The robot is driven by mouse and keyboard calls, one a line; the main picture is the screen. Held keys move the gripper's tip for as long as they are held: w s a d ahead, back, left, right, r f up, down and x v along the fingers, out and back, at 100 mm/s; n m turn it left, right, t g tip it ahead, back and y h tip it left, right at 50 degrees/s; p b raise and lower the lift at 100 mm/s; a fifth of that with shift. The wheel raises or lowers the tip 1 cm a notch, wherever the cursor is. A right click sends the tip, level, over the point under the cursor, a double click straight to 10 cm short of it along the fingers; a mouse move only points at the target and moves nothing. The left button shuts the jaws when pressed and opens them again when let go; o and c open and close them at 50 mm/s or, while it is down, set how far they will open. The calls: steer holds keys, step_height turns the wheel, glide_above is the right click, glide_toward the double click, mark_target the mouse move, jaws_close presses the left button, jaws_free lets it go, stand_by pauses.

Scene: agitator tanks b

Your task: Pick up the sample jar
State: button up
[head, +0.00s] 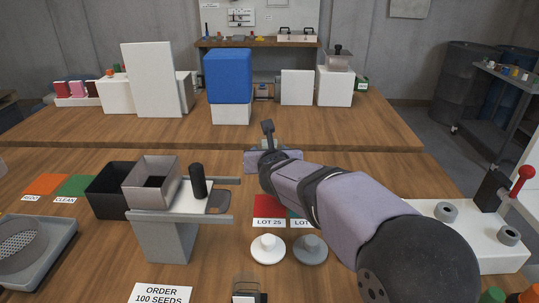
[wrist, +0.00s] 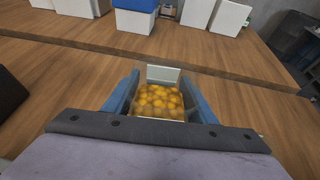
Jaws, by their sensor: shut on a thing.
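A clear, square-looking jar (wrist: 158,99) filled with yellow-orange seeds sits between the blue fingers of my gripper (wrist: 160,92) in the wrist view. I take it for the sample jar. The fingers press on it from both sides, and its top faces the camera. In the head view my gripper (head: 272,157) is over the far part of the front table, close to its back edge. There the jar is mostly hidden behind the gripper. I cannot tell how high its base is above the wood.
Left of my arm stand a grey stand with a hopper (head: 151,182), a black bin (head: 108,190) and a grey tray (head: 32,250). A blue-topped box (head: 228,77) stands on the back table.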

steer(key=shift+r+p, duration=1.75)
steer(key=shift+r, duration=1.15)
steer(key=shift+r, duration=0.1)
